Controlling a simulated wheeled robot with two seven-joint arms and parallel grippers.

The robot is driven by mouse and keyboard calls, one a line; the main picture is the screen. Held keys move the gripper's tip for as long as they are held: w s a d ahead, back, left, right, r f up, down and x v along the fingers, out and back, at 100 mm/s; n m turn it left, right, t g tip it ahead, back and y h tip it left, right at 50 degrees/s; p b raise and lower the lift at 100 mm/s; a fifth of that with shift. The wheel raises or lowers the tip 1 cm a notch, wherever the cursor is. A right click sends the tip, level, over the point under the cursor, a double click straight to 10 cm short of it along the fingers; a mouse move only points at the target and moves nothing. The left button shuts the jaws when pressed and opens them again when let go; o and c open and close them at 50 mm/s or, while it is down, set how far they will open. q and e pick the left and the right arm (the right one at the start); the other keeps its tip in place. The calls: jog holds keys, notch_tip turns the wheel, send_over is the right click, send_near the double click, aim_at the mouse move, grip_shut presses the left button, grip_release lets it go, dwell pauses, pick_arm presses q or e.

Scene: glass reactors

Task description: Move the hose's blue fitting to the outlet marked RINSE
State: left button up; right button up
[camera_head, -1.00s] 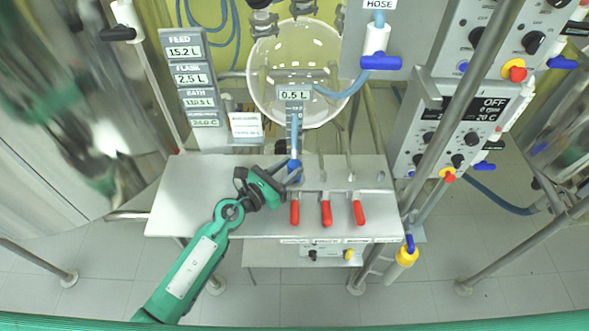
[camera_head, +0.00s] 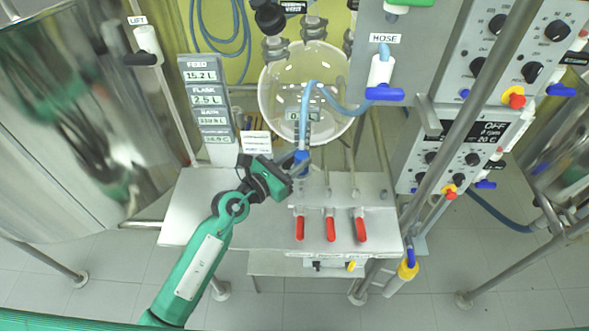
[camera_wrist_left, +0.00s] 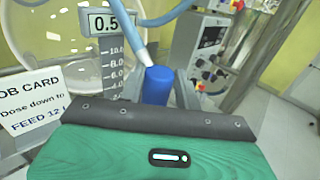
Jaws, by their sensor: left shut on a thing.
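My left gripper (camera_head: 297,168) is shut on the blue fitting (camera_head: 301,160) at the end of the light blue hose (camera_head: 345,107). It holds the fitting above the leftmost outlet of the metal bench (camera_head: 200,205), apart from the bench top. In the left wrist view the blue fitting (camera_wrist_left: 157,86) stands nearly upright beyond the gripper's dark edge, with the hose rising from its top. Several outlets have red-handled valves: left (camera_head: 300,228), middle (camera_head: 331,228) and right (camera_head: 361,226). The outlet labels on the bench front are too small to read. My right gripper is not in view.
A round glass vessel (camera_head: 275,100) stands behind the bench. The hose comes from a white HOSE connector (camera_head: 379,72) with a blue handle. A job card (camera_head: 256,143) and a display column (camera_head: 208,110) stand at the left. A steel post (camera_head: 465,90) crosses the right side.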

pick_arm(q)
notch_tip(320, 180, up, 13)
jog(key=p, duration=1)
dwell(0.5)
jog(key=shift+w, duration=0.1)
dwell(0.5)
